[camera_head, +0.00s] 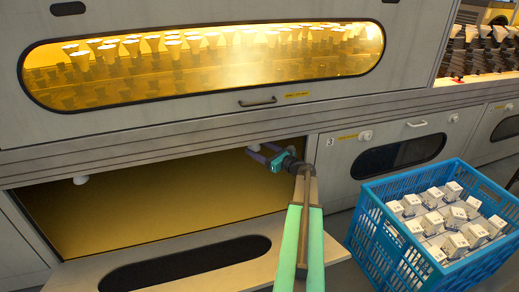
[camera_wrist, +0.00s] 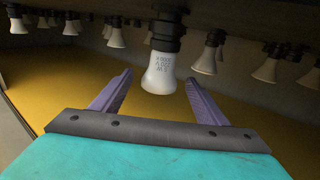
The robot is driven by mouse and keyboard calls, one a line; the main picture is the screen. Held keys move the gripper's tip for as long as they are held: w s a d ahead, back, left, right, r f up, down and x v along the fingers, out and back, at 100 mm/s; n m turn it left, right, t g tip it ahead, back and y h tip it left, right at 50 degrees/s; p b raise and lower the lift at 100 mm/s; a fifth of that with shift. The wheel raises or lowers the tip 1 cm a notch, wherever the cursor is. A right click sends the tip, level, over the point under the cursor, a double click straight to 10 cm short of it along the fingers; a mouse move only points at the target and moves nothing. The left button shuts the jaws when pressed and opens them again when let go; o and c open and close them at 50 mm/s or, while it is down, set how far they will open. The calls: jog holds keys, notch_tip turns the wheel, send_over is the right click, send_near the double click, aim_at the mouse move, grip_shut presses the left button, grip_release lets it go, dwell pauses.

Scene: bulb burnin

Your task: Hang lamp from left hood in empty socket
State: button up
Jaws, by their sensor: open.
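My gripper (camera_head: 266,156) is open under the upper edge of the open lower hood (camera_head: 140,205). In the wrist view its two purple fingers (camera_wrist: 159,82) point forward, on either side of a white lamp (camera_wrist: 158,70) with printed text. The lamp hangs bulb-down from a dark socket (camera_wrist: 166,30). I cannot tell whether the fingers touch it; there looks to be a gap on each side. In the head view a white lamp (camera_head: 253,147) shows at the fingertips. Another lamp (camera_head: 81,180) hangs at the hood's left. No empty socket can be made out clearly.
More lamps (camera_wrist: 207,60) hang in rows around the gripper in the wrist view. The hood's flap (camera_head: 185,262) lies folded down in front. A blue crate (camera_head: 385,235) with several boxed items stands right. A lit chamber (camera_head: 200,65) full of lamps is above.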

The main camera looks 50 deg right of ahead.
jog(key=s+p, duration=0.4)
jog(key=s, duration=0.9)
jog(key=shift+s+d, duration=0.15)
jog(key=shift+s, duration=0.15)
